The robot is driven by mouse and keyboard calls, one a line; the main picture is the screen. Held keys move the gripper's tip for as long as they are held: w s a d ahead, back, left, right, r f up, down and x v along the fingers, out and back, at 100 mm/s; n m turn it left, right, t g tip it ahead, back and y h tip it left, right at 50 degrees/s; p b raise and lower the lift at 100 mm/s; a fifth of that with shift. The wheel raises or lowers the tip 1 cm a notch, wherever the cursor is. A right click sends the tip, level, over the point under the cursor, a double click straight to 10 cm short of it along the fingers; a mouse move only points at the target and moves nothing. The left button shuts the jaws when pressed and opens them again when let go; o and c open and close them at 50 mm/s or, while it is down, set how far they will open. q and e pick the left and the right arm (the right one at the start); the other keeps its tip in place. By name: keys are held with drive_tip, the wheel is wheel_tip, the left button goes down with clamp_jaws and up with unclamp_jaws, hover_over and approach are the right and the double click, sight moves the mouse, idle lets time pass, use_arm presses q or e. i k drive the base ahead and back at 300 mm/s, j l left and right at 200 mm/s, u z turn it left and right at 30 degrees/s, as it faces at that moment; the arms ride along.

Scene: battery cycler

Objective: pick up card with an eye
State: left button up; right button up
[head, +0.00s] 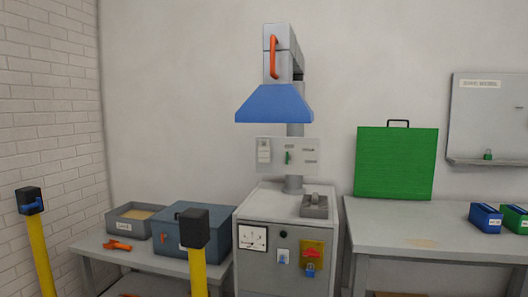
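I cannot make out a card with an eye on it in the head view. A pale panel (301,165) behind the grey cabinet has a white card-like tag (264,152), a small green item (288,158) and several small labels, too small to read. Neither of my grippers shows in the view.
Yellow posts with black tops (193,229) (30,201) stand in front at the left. A left table (90,245) holds a grey bin (126,223) and a blue-grey box (215,238). The right table (390,225) bears a green case (396,163) and blue bin (486,218); its middle is clear.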

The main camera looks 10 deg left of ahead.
sight(263, 151)
drive_tip(key=z, duration=0.9)
drive_tip(key=j+z, duration=0.65)
drive_tip(key=j, duration=0.2)
drive_tip(key=k+j+z, duration=0.15)
drive_tip(key=j+z, duration=0.15)
drive_tip(key=k+j+z, duration=0.1)
drive_tip(key=j+z, duration=0.25)
drive_tip(key=j, duration=0.15)
drive_tip(key=k+j+z, duration=0.3)
drive_tip(key=i+j, duration=0.05)
drive_tip(key=i, duration=0.05)
